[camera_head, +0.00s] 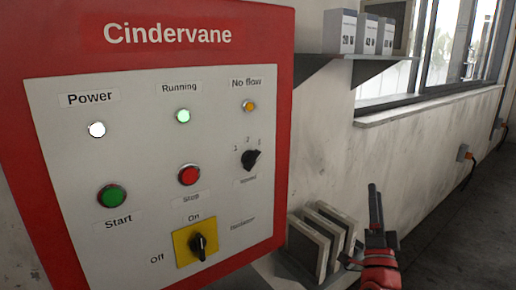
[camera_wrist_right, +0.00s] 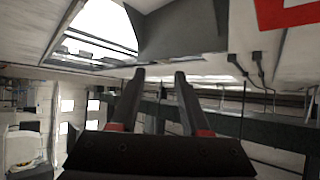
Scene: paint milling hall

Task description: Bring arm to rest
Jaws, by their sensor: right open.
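My right gripper (camera_head: 377,210) is in the head view, right of the red and white Cindervane control panel (camera_head: 150,72) and clear of it. Its two dark fingers point up. In the right wrist view the gripper (camera_wrist_right: 160,76) shows its fingers apart with nothing between them. My left gripper is in neither view. On the panel, the Power lamp (camera_head: 97,129) is white and bright, the Running lamp (camera_head: 183,116) glows pale green, and the No flow lamp (camera_head: 249,106) is amber. The isolator switch (camera_head: 198,245) has its black handle upright, towards On.
The panel has a green Start button (camera_head: 112,196), red Stop button (camera_head: 189,174) and black selector knob (camera_head: 251,159). Grey-framed slabs (camera_head: 318,245) stand on a low ledge close left of my right gripper. A shelf (camera_head: 365,70) holds boxes above. Floor (camera_head: 450,240) at right looks clear.

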